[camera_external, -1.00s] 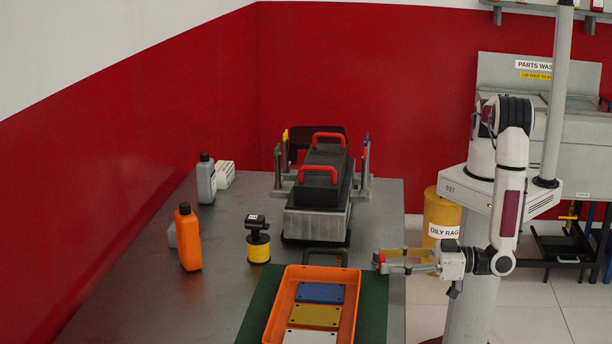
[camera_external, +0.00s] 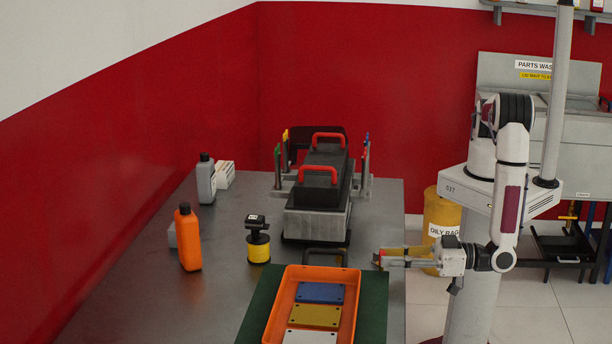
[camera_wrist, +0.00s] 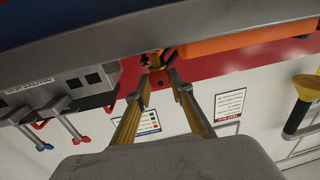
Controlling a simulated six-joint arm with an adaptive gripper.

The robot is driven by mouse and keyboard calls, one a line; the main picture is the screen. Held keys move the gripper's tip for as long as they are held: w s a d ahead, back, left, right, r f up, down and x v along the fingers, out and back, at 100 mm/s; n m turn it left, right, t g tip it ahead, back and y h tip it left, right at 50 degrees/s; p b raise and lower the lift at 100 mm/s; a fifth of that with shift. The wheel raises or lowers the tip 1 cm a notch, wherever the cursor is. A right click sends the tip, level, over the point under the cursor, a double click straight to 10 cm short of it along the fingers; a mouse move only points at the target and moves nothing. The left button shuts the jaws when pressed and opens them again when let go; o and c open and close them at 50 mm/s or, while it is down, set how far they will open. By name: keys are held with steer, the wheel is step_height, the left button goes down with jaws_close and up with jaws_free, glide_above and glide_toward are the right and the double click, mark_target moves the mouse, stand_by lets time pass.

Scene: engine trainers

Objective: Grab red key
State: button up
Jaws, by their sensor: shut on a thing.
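My gripper (camera_external: 392,258) is level at the right edge of the workbench, beside the orange tray. Its yellowish fingers show in the wrist view (camera_wrist: 160,78), closed in on a small dark thing (camera_wrist: 160,60) at their tips. That thing is too small and shaded to identify, so I cannot tell whether it is the red key. A red-tipped upright piece (camera_external: 364,151) stands at the right side of the engine block, apart from my gripper. A red-ended piece (camera_wrist: 85,138) also shows in the wrist view.
The orange tray (camera_external: 266,325) holds blue, yellow and white plates on a green mat (camera_external: 374,310). A dark bracket (camera_external: 325,250) is behind it. The engine block (camera_external: 315,224) stands further back. Bottles (camera_external: 189,238) stand left. Free bench lies at front left.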

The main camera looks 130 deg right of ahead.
step_height(320, 180, up, 9)
stand_by(0.7)
steer(key=shift+s+d, duration=0.1)
stand_by(0.5)
